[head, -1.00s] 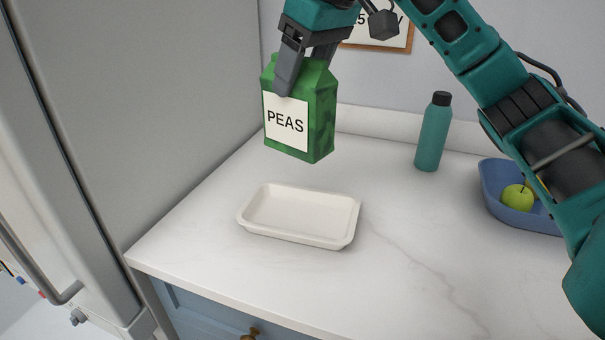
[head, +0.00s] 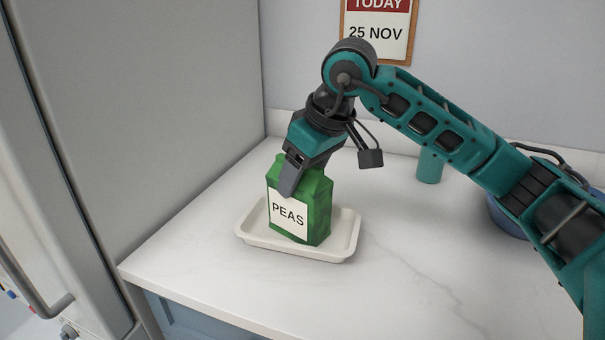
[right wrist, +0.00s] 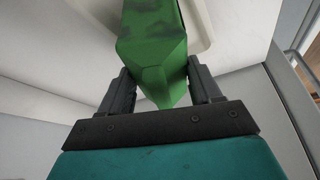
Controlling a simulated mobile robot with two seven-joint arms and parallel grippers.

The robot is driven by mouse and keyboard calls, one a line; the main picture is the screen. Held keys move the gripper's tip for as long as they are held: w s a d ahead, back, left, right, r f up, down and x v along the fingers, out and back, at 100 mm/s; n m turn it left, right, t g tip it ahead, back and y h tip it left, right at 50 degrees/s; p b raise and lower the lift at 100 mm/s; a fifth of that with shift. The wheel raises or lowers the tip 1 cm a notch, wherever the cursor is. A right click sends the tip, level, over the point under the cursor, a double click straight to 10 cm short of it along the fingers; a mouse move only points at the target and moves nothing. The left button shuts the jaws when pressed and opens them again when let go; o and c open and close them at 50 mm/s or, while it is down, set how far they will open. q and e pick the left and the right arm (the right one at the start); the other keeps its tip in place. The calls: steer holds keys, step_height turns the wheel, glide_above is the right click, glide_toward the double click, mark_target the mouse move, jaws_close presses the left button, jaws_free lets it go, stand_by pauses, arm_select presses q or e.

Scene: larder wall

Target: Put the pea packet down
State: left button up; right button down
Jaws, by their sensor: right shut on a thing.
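The green pea packet (head: 318,212), with a white label reading PEAS, stands upright in the white tray (head: 345,240) on the counter in the head view. Its base is within the tray's rim; I cannot tell for sure whether it bears on the tray floor. My right gripper (head: 292,180) reaches down from above and is shut on the packet's top. In the right wrist view the packet (right wrist: 152,45) sits between the two fingers (right wrist: 165,90). My left gripper is not in view.
A teal bottle (head: 430,168) stands behind my right arm, partly hidden. A blue bowl (head: 507,218) at the right is mostly hidden by the arm. A grey fridge side (head: 150,110) borders the counter at left. The counter front (head: 300,300) is clear.

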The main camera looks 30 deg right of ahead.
steer(key=shift+r, duration=0.1)
steer(key=shift+c, duration=1)
jaws_free()
steer(key=shift+f, duration=0.2)
steer(key=shift+r, duration=0.1)
steer(key=shift+r, duration=0.25)
steer(key=p+v, duration=0.1)
steer(key=v, duration=1)
steer(key=shift+s+r, duration=0.25)
steer(key=shift+r, duration=0.05)
